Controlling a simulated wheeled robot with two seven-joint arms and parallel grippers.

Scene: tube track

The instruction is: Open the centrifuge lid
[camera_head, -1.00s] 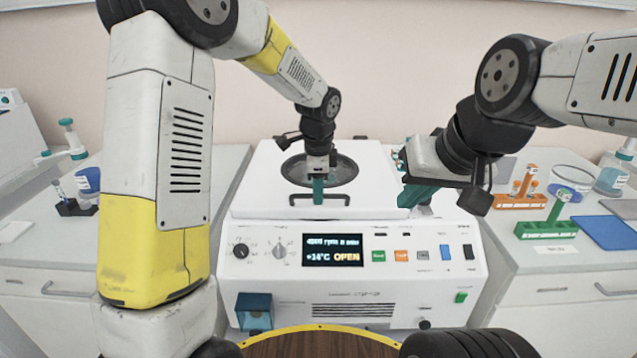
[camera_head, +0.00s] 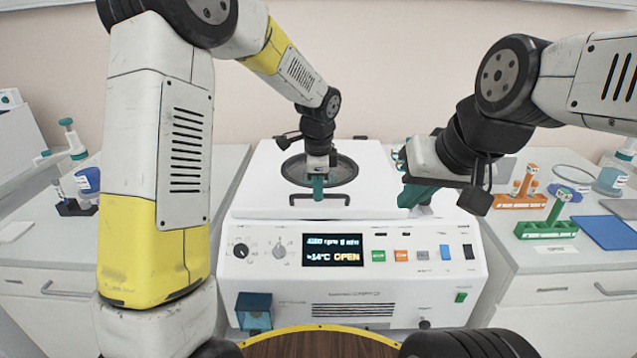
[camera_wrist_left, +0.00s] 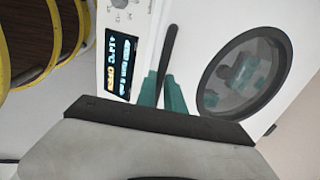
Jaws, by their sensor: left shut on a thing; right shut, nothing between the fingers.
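The white centrifuge (camera_head: 300,285) stands in the middle of the head view, its display reading OPEN. Its lid (camera_head: 255,190) lies down over the body, with a round dark window (camera_head: 345,172) and a dark bar handle (camera_head: 335,199) at its front edge. My left gripper (camera_head: 318,197) is shut on the lid handle, its teal fingers pointing down over it. The left wrist view shows the fingers (camera_wrist_left: 162,92) on either side of the handle (camera_wrist_left: 168,50), beside the window (camera_wrist_left: 245,75). My right gripper (camera_head: 412,205) is shut and empty over the lid's right side.
On the right bench stand a green rack (camera_head: 546,229), an orange rack (camera_head: 520,201) and a blue mat (camera_head: 603,229). On the left bench a dark tube holder (camera_head: 75,208) stands near a pipette stand. My left arm covers part of the left side.

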